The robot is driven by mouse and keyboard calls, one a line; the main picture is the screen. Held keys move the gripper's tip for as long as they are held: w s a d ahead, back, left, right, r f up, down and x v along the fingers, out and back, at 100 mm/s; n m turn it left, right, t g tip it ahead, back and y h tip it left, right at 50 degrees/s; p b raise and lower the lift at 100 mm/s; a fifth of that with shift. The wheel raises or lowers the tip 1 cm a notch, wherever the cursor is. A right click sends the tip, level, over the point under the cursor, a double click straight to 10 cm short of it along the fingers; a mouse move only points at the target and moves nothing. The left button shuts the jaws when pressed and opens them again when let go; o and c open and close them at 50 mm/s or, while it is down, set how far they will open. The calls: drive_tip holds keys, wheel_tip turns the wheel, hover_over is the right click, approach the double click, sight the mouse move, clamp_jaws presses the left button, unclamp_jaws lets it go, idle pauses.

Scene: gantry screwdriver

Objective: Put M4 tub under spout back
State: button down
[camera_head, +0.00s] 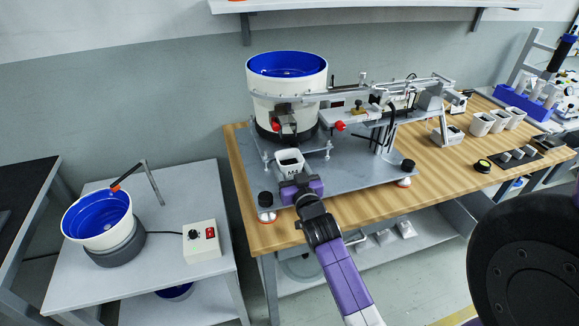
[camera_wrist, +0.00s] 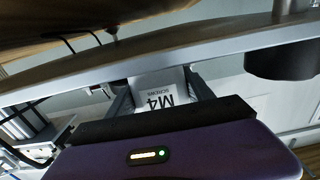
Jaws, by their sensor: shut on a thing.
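The M4 tub (camera_head: 290,158) is a small white open-topped tub. It is at the front of the large feeder bowl (camera_head: 287,84), below the red-knobbed spout (camera_head: 277,124). My gripper (camera_head: 296,180) is shut on the tub from the front. In the wrist view the label "M4 SCREWS" shows on the tub (camera_wrist: 158,95) between the two fingers (camera_wrist: 160,98). The head view shows the tub over the grey base plate (camera_head: 345,178); whether it rests on the plate or hangs just above it cannot be told.
Several white tubs (camera_head: 481,124) stand farther right on the wooden bench (camera_head: 440,158). A linear track (camera_head: 385,95) runs right from the bowl. A smaller blue-lined bowl (camera_head: 98,215) and a control box (camera_head: 201,241) sit on the left table. Black knobs (camera_head: 265,199) edge the plate.

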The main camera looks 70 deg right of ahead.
drive_tip(key=shift+r, duration=0.1)
drive_tip(key=shift+f+b, duration=0.2)
drive_tip(key=shift+b, duration=0.1)
drive_tip(key=shift+c, duration=2)
unclamp_jaws()
drive_tip(key=shift+p, duration=0.3)
